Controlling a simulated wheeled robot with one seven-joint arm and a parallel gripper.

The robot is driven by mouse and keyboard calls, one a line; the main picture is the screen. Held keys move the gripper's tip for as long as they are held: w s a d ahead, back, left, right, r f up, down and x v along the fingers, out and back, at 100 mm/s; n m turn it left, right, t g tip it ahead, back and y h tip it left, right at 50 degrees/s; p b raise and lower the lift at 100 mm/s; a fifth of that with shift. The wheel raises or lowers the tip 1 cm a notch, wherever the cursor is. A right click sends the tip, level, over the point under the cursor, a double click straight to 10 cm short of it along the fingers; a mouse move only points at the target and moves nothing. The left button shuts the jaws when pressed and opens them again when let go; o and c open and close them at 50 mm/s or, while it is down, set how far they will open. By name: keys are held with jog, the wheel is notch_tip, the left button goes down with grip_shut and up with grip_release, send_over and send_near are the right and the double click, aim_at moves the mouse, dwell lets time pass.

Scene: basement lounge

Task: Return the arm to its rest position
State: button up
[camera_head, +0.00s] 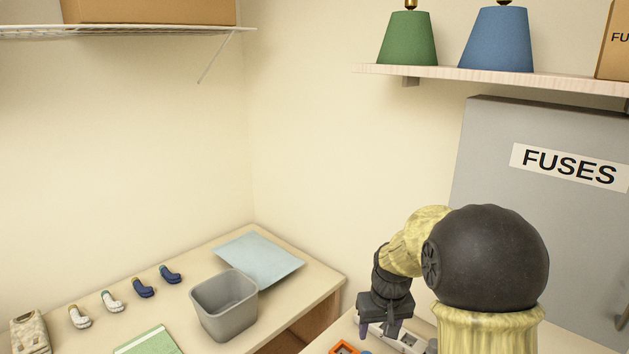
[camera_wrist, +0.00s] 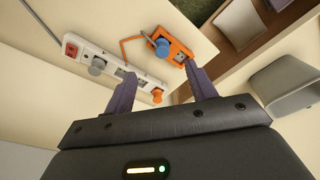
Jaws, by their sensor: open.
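My arm reaches down at the right of the head view. My gripper (camera_head: 378,329) hangs low over the right-hand tabletop; it also shows in the wrist view (camera_wrist: 161,72). Its two fingers are apart with nothing held between them. In the wrist view a white power strip (camera_wrist: 113,68) with a red switch, a grey plug (camera_wrist: 97,66) and an orange plug (camera_wrist: 157,95) lies beyond the fingertips. An orange block (camera_wrist: 175,50) with a blue plug (camera_wrist: 162,48) lies beside it.
A grey bin (camera_head: 225,304), a light blue sheet (camera_head: 258,260), socks (camera_head: 143,288) and a green booklet (camera_head: 149,341) are on the left table. A grey FUSES cabinet (camera_head: 545,220) stands behind my arm. A shelf (camera_head: 470,76) with lampshades hangs above.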

jog(key=s+m+t, duration=0.1)
jog(key=s, duration=1.6)
jog(key=shift+f, duration=0.3)
jog(key=shift+a, duration=0.15)
